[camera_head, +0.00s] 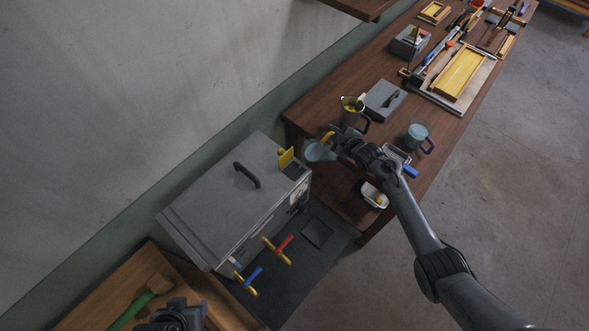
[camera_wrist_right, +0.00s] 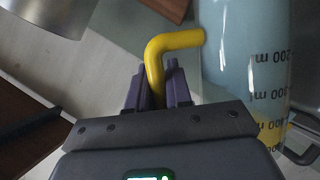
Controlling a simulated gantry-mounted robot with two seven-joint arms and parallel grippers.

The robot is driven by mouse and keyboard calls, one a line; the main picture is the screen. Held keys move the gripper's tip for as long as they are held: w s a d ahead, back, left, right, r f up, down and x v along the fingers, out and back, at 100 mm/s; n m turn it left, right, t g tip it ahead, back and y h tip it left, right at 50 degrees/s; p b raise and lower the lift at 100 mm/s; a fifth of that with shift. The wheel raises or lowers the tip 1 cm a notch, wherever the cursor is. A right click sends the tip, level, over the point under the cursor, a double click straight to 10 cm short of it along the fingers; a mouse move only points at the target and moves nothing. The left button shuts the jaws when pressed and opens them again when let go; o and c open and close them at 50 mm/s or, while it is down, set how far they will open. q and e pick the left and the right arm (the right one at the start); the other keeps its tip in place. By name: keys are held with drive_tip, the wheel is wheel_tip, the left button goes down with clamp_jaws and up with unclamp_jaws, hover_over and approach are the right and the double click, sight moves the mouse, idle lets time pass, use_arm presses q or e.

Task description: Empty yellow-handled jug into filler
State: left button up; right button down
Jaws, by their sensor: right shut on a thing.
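The jug (camera_head: 319,152) is pale blue and see-through, with a yellow handle (camera_head: 328,136). In the right wrist view the jug (camera_wrist_right: 240,55) has ml marks on its side, and something yellow shows near its lower part. My right gripper (camera_head: 340,143) is shut on the yellow handle, which stands between its purple fingers in the right wrist view (camera_wrist_right: 156,85). The filler (camera_head: 225,195) is a grey box with a black lid handle and a yellow part at its right corner. The jug is beside that corner, above the gap to the table. My left gripper (camera_head: 178,316) shows partly at the bottom; its fingers are unclear.
A metal jug (camera_head: 351,118) with yellow contents, a grey lidded box (camera_head: 384,100) and a purple-handled blue jug (camera_head: 417,134) stand on the wooden table (camera_head: 330,97). A white tray (camera_head: 371,192) is below my right wrist. Red and blue valve handles stick out of the filler's front.

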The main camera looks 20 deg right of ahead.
drive_tip(key=shift+w+a+r, duration=0.1)
drive_tip(key=shift+a+r, duration=0.05)
drive_tip(key=shift+r, duration=0.05)
drive_tip(key=shift+a+r, duration=0.1)
drive_tip(key=shift+r, duration=0.1)
drive_tip(key=shift+r, duration=0.1)
drive_tip(key=shift+r+n+p, duration=0.2)
drive_tip(key=shift+n+p, duration=0.1)
drive_tip(key=shift+p, duration=0.05)
drive_tip(key=shift+s+a, duration=0.15)
drive_tip(key=shift+s, duration=0.1)
